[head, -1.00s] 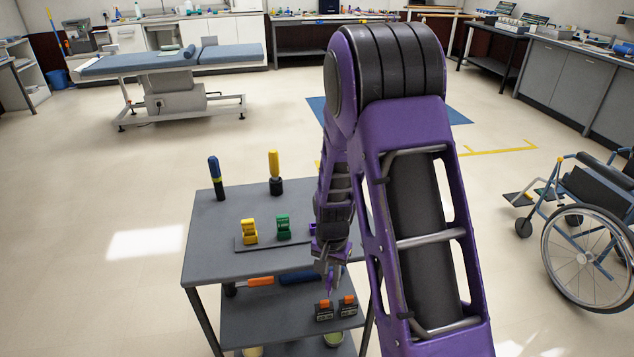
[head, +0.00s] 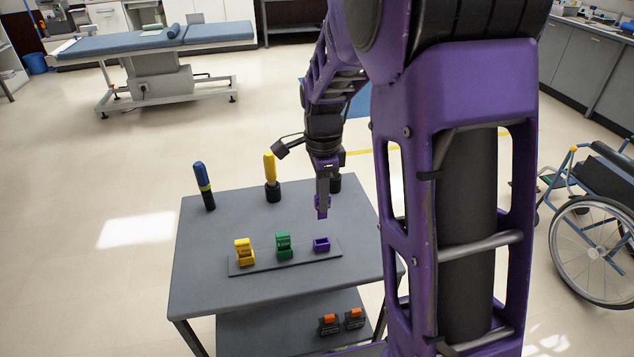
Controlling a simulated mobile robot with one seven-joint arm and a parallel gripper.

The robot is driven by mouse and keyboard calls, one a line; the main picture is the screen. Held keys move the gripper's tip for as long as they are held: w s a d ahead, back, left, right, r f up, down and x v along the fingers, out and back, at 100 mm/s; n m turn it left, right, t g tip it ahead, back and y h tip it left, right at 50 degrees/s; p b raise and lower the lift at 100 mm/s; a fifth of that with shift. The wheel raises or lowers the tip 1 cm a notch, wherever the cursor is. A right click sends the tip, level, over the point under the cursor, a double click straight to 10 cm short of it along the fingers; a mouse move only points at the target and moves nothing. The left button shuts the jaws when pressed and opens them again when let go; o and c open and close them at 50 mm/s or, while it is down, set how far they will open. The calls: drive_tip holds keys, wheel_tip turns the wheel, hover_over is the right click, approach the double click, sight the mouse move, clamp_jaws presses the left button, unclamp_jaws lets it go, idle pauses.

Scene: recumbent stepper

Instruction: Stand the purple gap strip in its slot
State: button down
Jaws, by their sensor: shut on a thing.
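The purple gap strip (head: 321,208) hangs from my gripper (head: 323,196), which is shut on it above the cart top. A purple slot holder (head: 321,244) sits at the right end of a grey bar. The strip is above and slightly behind the holder in the picture, apart from it. The holder looks empty. The strip's upper part is hidden by the jaws. A green holder (head: 284,246) and a yellow holder (head: 243,251) stand on the same bar to the left, each with a piece of its own colour upright in it.
The grey cart top (head: 215,290) has free room at the front. A blue handle (head: 203,185) and a yellow handle (head: 271,177) stand upright at the back. Two orange-topped blocks (head: 329,323) lie on the lower shelf. A wheelchair (head: 595,230) stands at the right.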

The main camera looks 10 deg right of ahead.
sight(322, 217)
drive_tip(key=shift+w, duration=0.1)
drive_tip(key=shift+f+b, duration=0.35)
drive_tip(key=shift+f, duration=0.05)
drive_tip(key=shift+f+b, duration=2.2)
drive_tip(key=shift+f, duration=0.3)
drive_tip(key=c, duration=1.5)
unclamp_jaws()
drive_tip(key=shift+r, duration=0.15)
clamp_jaws()
drive_tip(key=shift+f, duration=0.3)
drive_tip(key=shift+p, duration=0.4)
drive_tip(key=shift+f+b, duration=0.85)
drive_tip(key=shift+f, duration=0.85)
